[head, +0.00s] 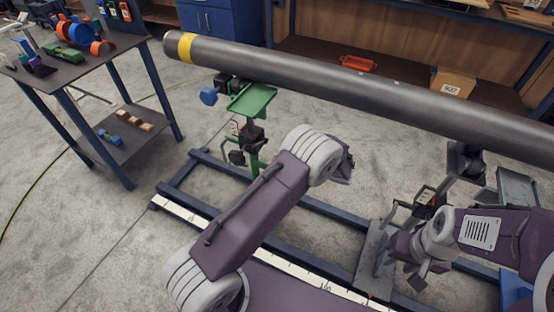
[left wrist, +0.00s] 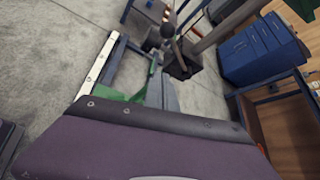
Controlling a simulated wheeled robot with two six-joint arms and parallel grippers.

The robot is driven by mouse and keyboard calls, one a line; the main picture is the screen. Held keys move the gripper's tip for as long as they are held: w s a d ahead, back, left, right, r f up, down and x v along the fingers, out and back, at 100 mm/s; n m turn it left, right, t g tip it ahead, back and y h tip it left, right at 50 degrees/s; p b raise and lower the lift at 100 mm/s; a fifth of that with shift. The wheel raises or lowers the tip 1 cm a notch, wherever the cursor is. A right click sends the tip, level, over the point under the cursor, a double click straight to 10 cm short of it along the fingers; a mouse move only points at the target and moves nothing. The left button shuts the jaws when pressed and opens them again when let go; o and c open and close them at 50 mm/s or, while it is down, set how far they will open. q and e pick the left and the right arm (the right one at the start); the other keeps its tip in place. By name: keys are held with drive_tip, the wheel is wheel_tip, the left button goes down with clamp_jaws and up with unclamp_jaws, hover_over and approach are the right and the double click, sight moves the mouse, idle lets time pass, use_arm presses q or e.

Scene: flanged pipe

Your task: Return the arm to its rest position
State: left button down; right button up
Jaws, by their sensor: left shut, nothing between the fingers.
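My left arm reaches up through the middle of the head view. Its left gripper (head: 345,170) shows only as a small part past the arm's rounded joint; it is shut and empty, touching nothing that I can see. My right gripper (head: 424,270) is at the lower right, low beside the pipe frame; how its fingers stand is unclear. The long grey pipe (head: 330,88) with a yellow band lies across the back on stands, apart from the left gripper. The left wrist view shows a purple part of mine across the bottom, with no fingers visible.
A green pipe stand (head: 252,99) is behind my left arm on a blue rail frame (head: 180,183). A side table (head: 62,72) with coloured parts stands at left. A blue cabinet (head: 222,22) and a shelf with a cardboard box (head: 453,83) are behind.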

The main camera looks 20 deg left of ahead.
use_arm(q)
drive_tip(key=s+d+r+n+g+h, duration=0.1)
drive_tip(key=s+d+r+n+h, duration=0.1)
drive_tip(key=s+n+h, duration=0.75)
drive_tip(key=s+d+r+n+g+h, duration=0.1)
drive_tip(key=s+d+r+n+h, duration=0.15)
drive_tip(key=s+n, duration=0.8)
drive_tip(key=s+r+m+p, duration=0.3)
drive_tip(key=r+p, duration=1.6)
drive_tip(key=shift+r+m, duration=0.25)
drive_tip(key=shift+m, duration=0.05)
